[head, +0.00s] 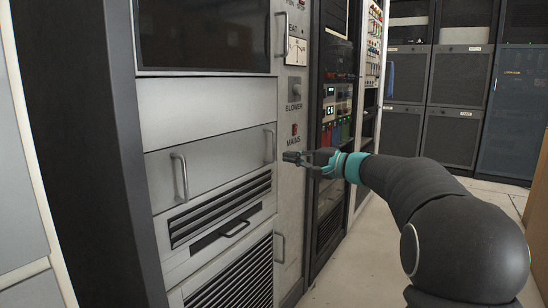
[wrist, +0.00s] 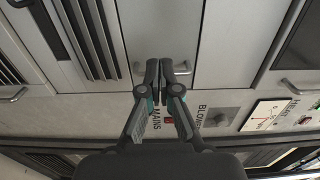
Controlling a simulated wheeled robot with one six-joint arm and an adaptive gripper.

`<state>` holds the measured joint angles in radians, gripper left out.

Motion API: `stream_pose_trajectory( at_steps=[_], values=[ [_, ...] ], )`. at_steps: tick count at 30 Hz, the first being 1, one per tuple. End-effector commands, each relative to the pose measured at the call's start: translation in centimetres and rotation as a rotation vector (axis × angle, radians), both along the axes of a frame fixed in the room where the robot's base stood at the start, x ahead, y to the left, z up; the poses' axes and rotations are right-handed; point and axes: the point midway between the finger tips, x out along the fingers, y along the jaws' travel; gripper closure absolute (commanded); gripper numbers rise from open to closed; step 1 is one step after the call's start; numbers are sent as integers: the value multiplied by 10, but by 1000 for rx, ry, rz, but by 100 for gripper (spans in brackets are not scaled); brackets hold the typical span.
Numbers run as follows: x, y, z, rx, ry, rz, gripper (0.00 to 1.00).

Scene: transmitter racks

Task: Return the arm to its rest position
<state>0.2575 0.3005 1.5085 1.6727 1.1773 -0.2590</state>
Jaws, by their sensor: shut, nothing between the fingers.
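My gripper (head: 296,157) is at the end of my arm, which reaches in from the right in the head view. It is in front of the rack's narrow control strip, just below the MAINS switch (head: 294,130). In the wrist view, my gripper (wrist: 163,70) has its two fingertips together with nothing between them. A grey drawer front (wrist: 163,30) lies beyond the fingertips there. I cannot tell the exact gap to the panel, but no contact shows.
The light grey rack has drawer handles (head: 179,177), a vent grille (head: 220,209) and a BLOWER switch (head: 295,88). More dark racks (head: 457,90) stand at the back right. The pale floor (head: 365,260) between the racks and my arm is clear.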

Motion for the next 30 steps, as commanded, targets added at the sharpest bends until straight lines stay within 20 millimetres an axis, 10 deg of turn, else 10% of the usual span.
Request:
stream_pose_trajectory(
  at_steps=[11,16,21,30],
  values=[
    [-17,-23,-8,-13,38,-9,100],
    [-29,-25,-86,-168,211,-9,100],
    [-89,-24,-152,-424,375,14,100],
    [-228,-29,-199,-914,482,90,100]
  ],
)
